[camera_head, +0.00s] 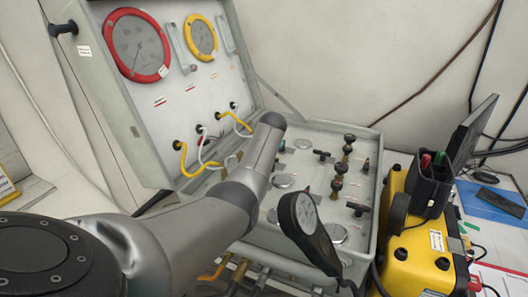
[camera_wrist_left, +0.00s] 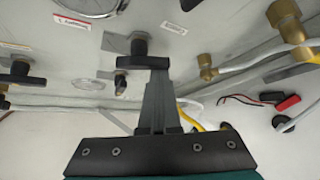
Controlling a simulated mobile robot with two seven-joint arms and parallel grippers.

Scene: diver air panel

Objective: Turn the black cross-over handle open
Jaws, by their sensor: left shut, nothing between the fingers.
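In the left wrist view a black T-shaped handle (camera_wrist_left: 140,52) sits on the pale panel, straight ahead of my left gripper (camera_wrist_left: 158,78). The gripper's fingers are shut and empty. Their tips overlap the right part of the handle's bar; I cannot tell whether they touch. A second black handle (camera_wrist_left: 20,72) shows at the left edge. In the head view black T-handles show on the lower panel, one at the back (camera_head: 322,155) and one at the right (camera_head: 357,208). I cannot tell which is the cross-over handle. My left forearm hides part of the panel and the gripper.
The open case lid (camera_head: 120,110) carries a red gauge (camera_head: 136,45), a yellow gauge (camera_head: 201,37) and hoses. A yellow box (camera_head: 425,250) is at the right. Brass fittings (camera_wrist_left: 285,22) and hoses crowd the wrist view's right side.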

